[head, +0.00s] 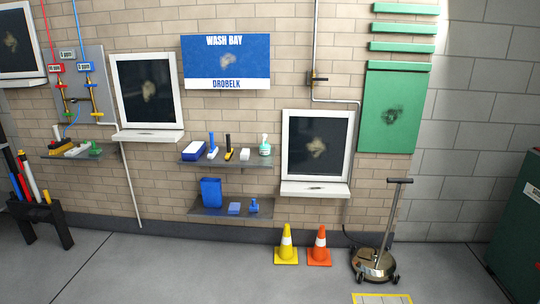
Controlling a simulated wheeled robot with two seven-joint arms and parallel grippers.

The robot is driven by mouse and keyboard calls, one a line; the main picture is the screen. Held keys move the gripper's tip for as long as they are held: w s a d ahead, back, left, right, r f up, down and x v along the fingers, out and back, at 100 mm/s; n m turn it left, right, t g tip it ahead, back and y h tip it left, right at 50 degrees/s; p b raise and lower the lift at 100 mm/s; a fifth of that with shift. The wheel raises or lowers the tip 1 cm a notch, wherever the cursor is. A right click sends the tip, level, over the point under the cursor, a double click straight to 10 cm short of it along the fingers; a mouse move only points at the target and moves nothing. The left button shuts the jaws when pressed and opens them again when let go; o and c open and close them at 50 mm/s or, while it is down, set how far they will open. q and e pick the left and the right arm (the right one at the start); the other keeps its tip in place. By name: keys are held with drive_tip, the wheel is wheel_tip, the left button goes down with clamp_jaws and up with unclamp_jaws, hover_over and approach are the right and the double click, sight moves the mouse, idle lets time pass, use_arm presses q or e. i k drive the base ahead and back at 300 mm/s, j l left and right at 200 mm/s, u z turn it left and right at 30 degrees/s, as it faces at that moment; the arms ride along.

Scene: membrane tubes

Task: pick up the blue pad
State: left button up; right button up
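A flat blue pad (234,208) lies on the lower grey wall shelf (205,211). A taller blue container (211,192) stands to its left, and a small blue handled tool (253,206) stands to its right. The pad looks apart from the tool; a small gap shows between them. Neither of my grippers is in view.
The upper shelf (226,163) above holds a blue-and-white box (194,151), several brushes and a green-white bottle (265,146). A yellow cone (286,246), an orange cone (319,246) and a round floor machine (373,263) stand right. The floor below the shelf is clear.

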sight(254, 207)
drive_tip(key=i, duration=2.3)
